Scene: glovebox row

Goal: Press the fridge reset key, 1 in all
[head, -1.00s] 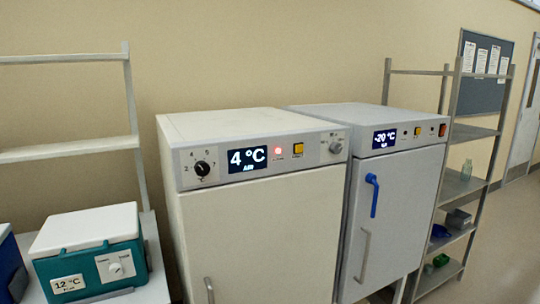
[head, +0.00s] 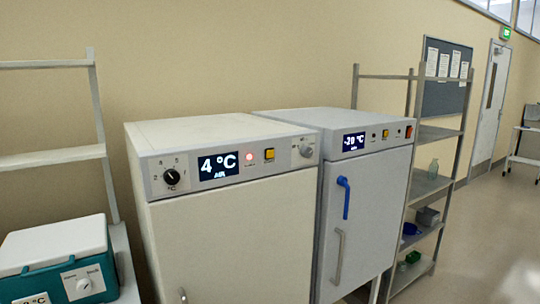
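The fridge (head: 235,225) is a cream cabinet in the middle of the head view, its door shut. Its top panel carries a black dial (head: 172,177), a display (head: 218,166) reading 4 °C, a lit red lamp (head: 250,155), a yellow key (head: 268,154) and a grey knob (head: 306,151). The label by the yellow key is too small to read. A second, grey cabinet (head: 375,190) reads about -20 °C and has its own small yellow key (head: 385,133). Neither of my grippers is in view.
A teal cool box (head: 60,262) with a white lid stands on a shelf at the left. A metal rack (head: 428,188) with glassware and bins stands right of the grey cabinet. Open floor (head: 490,250) lies at the right, with a door (head: 490,105) behind.

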